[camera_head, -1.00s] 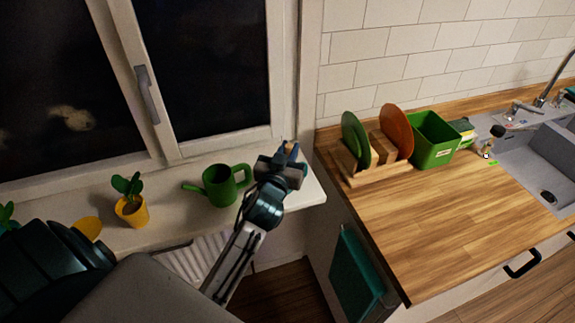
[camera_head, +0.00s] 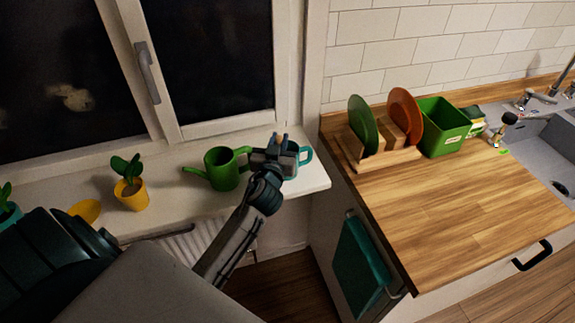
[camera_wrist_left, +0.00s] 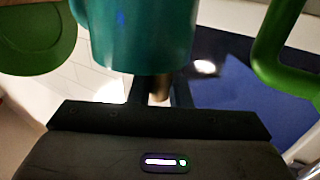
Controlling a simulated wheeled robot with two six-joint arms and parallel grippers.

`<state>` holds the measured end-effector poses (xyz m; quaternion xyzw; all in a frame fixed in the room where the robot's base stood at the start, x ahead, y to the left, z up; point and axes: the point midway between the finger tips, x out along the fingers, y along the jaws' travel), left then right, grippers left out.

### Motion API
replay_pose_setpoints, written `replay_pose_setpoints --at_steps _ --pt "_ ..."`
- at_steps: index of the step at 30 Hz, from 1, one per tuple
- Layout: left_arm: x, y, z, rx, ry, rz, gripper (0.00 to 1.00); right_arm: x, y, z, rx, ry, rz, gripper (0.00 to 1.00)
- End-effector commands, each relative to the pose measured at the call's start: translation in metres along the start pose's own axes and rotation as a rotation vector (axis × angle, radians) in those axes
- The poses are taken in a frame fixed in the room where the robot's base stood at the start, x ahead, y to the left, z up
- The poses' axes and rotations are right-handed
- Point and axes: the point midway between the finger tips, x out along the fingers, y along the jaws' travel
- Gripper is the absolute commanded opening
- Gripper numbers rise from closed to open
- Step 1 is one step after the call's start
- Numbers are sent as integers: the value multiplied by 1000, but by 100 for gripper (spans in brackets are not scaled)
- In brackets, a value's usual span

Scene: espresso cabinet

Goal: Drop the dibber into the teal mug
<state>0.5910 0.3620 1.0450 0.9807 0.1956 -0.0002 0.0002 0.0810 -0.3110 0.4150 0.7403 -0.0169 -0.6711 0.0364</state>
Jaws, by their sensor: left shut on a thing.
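My left gripper (camera_head: 279,142) is over the right end of the white windowsill, beside the green watering can. It is shut on the dibber, a small brown piece of which shows between the fingers in the left wrist view (camera_wrist_left: 158,88). The teal mug (camera_head: 307,156) stands on the sill, mostly hidden behind my gripper, with its handle showing to the right. In the left wrist view the mug (camera_wrist_left: 140,35) is large and close, beside the fingers. I cannot tell whether the dibber's tip is over the mug's opening. My right gripper is not in view.
The watering can (camera_head: 222,169) stands close left of my gripper. A potted plant (camera_head: 132,193) is farther left on the sill. The window is behind. On the wooden counter (camera_head: 450,200) are a rack with green and orange plates and a green bin (camera_head: 443,127); its front is clear.

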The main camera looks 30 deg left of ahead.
Motion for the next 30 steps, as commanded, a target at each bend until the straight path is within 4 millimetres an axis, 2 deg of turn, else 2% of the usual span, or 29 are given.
replay_pose_setpoints --at_steps 1,3,11,12,15,16,25,30 --pt "0 0 8 1 -1 0 0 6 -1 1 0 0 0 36" --pt "0 0 12 1 0 0 0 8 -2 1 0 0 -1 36" --pt "0 0 12 1 0 0 0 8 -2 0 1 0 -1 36" --pt "0 0 12 1 0 0 19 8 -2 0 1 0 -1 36" --pt "0 0 12 1 0 1 39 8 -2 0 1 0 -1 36" --pt "0 0 12 1 0 0 43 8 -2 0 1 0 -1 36" --pt "-2 0 12 0 0 1 43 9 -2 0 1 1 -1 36" --pt "-21 0 16 -2 -1 2 43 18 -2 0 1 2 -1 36"
